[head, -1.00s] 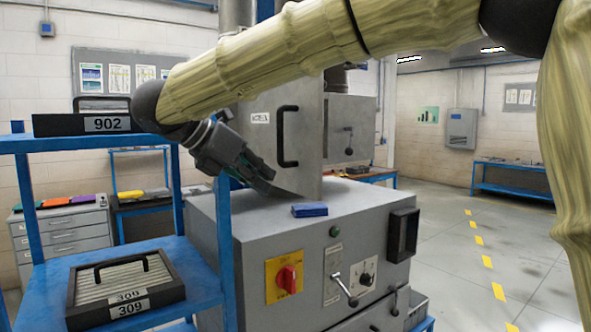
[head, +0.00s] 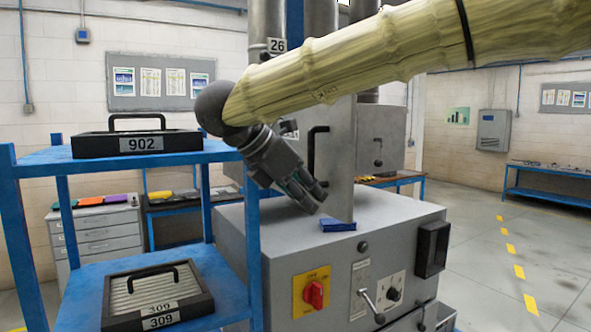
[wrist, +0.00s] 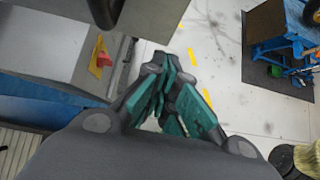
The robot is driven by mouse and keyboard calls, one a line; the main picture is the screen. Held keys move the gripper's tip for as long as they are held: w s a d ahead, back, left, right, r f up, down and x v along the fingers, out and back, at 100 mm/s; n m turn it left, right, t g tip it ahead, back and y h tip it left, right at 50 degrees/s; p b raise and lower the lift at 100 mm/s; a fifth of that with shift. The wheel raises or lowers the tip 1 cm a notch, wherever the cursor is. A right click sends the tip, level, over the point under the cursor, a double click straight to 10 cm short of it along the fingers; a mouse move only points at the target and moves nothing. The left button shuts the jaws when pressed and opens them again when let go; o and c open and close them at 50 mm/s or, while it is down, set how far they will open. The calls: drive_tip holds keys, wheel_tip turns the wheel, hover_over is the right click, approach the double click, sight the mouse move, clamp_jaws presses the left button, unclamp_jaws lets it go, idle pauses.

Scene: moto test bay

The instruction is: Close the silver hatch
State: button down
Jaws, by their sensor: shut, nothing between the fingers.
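The silver hatch (head: 341,165) is an upright metal panel on top of a grey machine, seen at a steep angle, with its lower edge near the machine top. It stands open. In the wrist view my gripper's teal-padded fingers (wrist: 160,68) are together, and a dark bar, probably the handle (wrist: 105,10), shows at the top edge.
A blue block (head: 338,225) lies on the machine top at the hatch's foot. The machine front carries a red knob (head: 313,293) and levers. A blue shelf (head: 228,285) with cases 902 (head: 138,145) and 309 (head: 158,300) stands close on the left. Floor is open on the right.

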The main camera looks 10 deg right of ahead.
sight(345, 211)
drive_tip(key=shift+w+d+f+p, duration=0.1)
drive_tip(key=shift+w+d+p, duration=0.1)
drive_tip(key=shift+d+p, duration=0.4)
drive_tip(key=shift+w+d+f+p, duration=0.1)
drive_tip(key=shift+w+d+p, duration=0.15)
drive_tip(key=shift+d, duration=0.6)
drive_tip(key=shift+w+d+p, duration=0.2)
drive_tip(key=shift+d+p, duration=0.25)
drive_tip(key=shift+d, duration=0.25)
drive_tip(key=shift+w+f, duration=0.1)
drive_tip(key=shift+d, duration=0.1)
